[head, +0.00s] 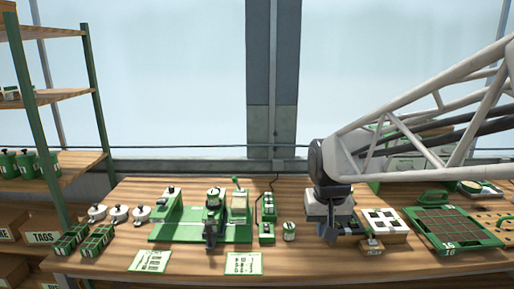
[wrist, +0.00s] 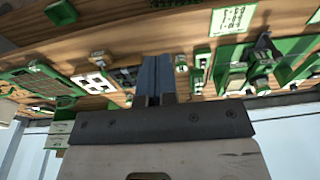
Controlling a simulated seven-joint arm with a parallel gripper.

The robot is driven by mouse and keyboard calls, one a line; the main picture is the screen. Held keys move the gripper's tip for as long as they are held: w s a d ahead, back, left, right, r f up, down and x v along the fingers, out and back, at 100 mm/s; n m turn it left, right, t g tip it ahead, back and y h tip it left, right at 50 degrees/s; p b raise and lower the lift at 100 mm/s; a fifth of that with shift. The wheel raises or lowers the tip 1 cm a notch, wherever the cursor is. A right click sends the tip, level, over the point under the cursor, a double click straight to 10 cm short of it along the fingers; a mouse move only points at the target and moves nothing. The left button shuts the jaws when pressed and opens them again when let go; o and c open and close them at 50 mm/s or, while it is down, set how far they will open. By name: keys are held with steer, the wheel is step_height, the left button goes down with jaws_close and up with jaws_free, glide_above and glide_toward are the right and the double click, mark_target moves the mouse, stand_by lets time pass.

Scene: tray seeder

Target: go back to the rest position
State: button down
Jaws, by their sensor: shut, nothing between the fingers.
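My gripper (head: 331,236) hangs from the arm at the right of the head view, above the wooden bench. Its fingers point down and are shut with nothing between them. In the wrist view the shut fingers (wrist: 154,82) show at the middle, over the bench. The gripper is between the green seeder machine (head: 200,232) on its left and a white tray with dark square openings (head: 384,222) on its right. It appears apart from both. Part of the bench behind the arm is hidden.
A green cell tray (head: 453,228) lies at the right. White lidded pots (head: 119,213) and green small trays (head: 97,240) stand at the left. Printed cards (head: 244,264) lie at the front edge. Shelves (head: 66,175) rise at far left.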

steer(key=s+d+f, duration=0.1)
steer(key=s, duration=0.8)
steer(key=s+d+t, duration=0.1)
steer(key=s+d, duration=0.1)
steer(key=s, duration=0.8)
steer(key=shift+d+f, duration=0.15)
steer(key=shift+f, duration=0.2)
steer(key=w+a+g, duration=0.1)
steer(key=w+a, duration=0.2)
steer(key=w, duration=1)
steer(key=w+a, duration=0.3)
steer(key=w, duration=1.1)
steer(key=w+a+f, duration=0.3)
steer(key=w+f, duration=0.1)
steer(key=w, duration=0.3)
steer(key=w+a+f+g, duration=0.1)
steer(key=w+a+f, duration=0.2)
steer(key=w, duration=0.4)
steer(key=w+a+f, duration=0.3)
steer(key=w+f, duration=0.2)
steer(key=w, duration=0.3)
steer(key=shift+f+g, duration=0.3)
